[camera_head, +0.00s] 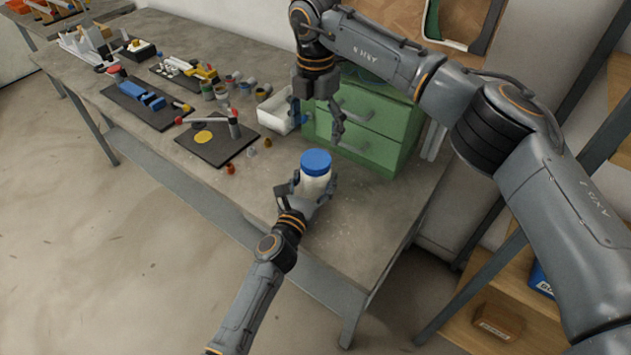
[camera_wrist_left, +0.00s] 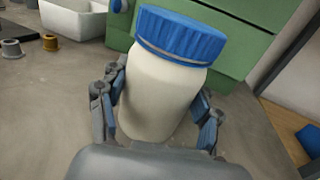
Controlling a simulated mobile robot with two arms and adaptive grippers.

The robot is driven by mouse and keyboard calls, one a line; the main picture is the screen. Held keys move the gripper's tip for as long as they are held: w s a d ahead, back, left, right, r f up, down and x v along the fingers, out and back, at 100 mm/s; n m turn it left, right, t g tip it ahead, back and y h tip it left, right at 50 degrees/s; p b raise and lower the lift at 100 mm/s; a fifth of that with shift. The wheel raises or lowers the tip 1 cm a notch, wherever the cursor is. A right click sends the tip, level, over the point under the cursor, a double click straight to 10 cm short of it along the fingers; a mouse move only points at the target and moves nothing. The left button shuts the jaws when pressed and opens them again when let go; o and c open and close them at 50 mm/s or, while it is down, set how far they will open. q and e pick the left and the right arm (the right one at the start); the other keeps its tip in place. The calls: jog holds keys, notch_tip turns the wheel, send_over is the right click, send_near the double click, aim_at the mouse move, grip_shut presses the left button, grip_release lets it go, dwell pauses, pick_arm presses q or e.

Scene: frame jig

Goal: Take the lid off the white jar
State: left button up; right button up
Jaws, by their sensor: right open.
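The white jar (camera_head: 314,183) stands near the front of the bench with its blue lid (camera_head: 316,161) on top. In the left wrist view the jar (camera_wrist_left: 160,97) fills the middle, with the ribbed blue lid (camera_wrist_left: 181,35) seated on it. My left gripper (camera_head: 308,192) is low around the jar body, a finger on each side, and looks shut on it; the exact contact is partly hidden. My right gripper (camera_head: 318,122) points down, open and empty, behind and above the lid, apart from it.
A green drawer cabinet (camera_head: 366,126) stands close behind the jar, beside a white bin (camera_head: 277,112). A dark board with a yellow disc (camera_head: 203,137), small cups and other boards lie to the left.

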aim_at(315, 159)
pick_arm(q)
grip_shut()
pick_arm(e)
jog(key=m, duration=0.8)
jog(key=shift+f+m, duration=0.1)
jog(key=shift+m, duration=0.3)
jog(key=shift+f, duration=3.9)
